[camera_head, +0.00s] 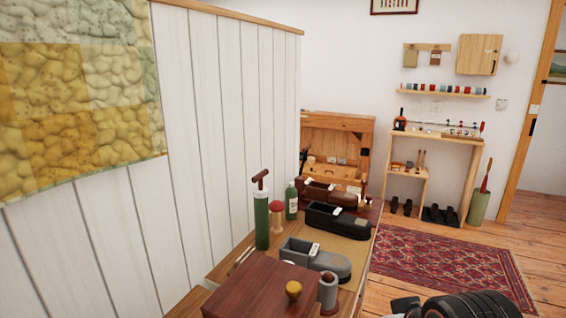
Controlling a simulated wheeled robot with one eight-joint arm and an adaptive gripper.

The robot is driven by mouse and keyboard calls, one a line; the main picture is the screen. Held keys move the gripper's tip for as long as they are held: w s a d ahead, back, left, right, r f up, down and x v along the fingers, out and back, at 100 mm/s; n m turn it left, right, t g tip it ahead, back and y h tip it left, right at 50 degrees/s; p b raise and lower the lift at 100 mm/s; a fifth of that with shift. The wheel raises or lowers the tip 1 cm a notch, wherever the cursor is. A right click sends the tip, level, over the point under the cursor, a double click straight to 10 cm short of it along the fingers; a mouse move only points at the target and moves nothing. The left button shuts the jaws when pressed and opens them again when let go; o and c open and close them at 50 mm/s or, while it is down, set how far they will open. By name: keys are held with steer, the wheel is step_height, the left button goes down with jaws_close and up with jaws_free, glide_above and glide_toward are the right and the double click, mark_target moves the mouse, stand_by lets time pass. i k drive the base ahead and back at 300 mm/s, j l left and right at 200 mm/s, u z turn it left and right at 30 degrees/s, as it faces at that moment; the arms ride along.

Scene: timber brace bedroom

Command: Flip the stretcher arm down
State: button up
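Shoes with white tags stand in a row on a wooden bench (352,262): a grey one (316,260) nearest, a black one (338,219) behind it, and a brown one (328,193) farthest. I cannot clearly make out a stretcher arm on any of them. A dark green cylinder (262,222) with a dark red cross handle stands upright at the bench's left side. A black ribbed part at the bottom right edge appears to be my gripper (452,305). It is cut off, apart from the shoes, and its fingertips cannot be made out.
A red-topped mushroom shape (277,216) and green bottle (292,201) stand beside the shoes. A dark red-brown box (262,287), yellow knob (293,289) and grey cylinder (327,291) are in front. A white panel (215,120) borders the left. The patterned rug (445,268) is clear.

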mark_target(310, 160)
steer(key=i+l+u, duration=0.1)
steer(key=i+l, duration=0.5)
steer(key=i+l+u, duration=0.1)
steer(key=i+l, duration=1)
steer(key=l, duration=0.15)
steer(key=u, duration=0.05)
